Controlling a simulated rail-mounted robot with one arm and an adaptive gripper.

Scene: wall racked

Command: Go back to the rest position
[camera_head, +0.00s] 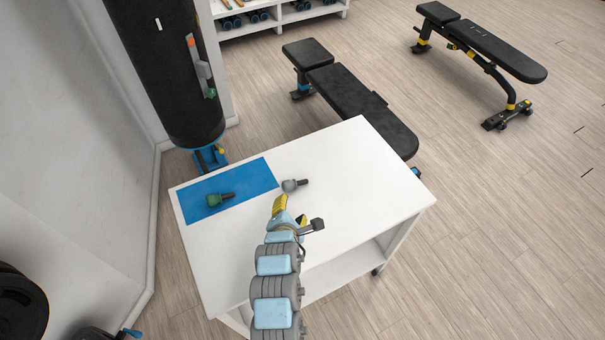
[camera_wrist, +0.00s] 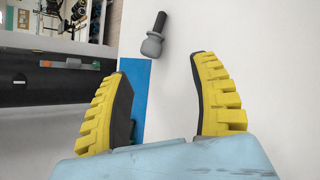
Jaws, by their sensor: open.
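My gripper (camera_head: 291,212) is above the white table (camera_head: 350,180), with its yellow fingers spread apart. In the wrist view the open fingers (camera_wrist: 165,105) have nothing between them. A grey object with a dark handle (camera_head: 291,185) lies on the white table top just beyond the gripper, beside the blue mat's right edge. It also shows in the wrist view (camera_wrist: 152,46), ahead of the fingers. A green object with a dark handle (camera_head: 216,199) lies on the blue mat (camera_head: 255,178), left of the gripper. In the wrist view it is mostly hidden behind the left finger.
A black punching bag (camera_head: 165,75) hangs by the wall behind the table's left end. Two black benches (camera_head: 345,90) (camera_head: 485,45) stand on the wooden floor behind and to the right. A white rack (camera_head: 285,18) is at the back. The table's right part is clear.

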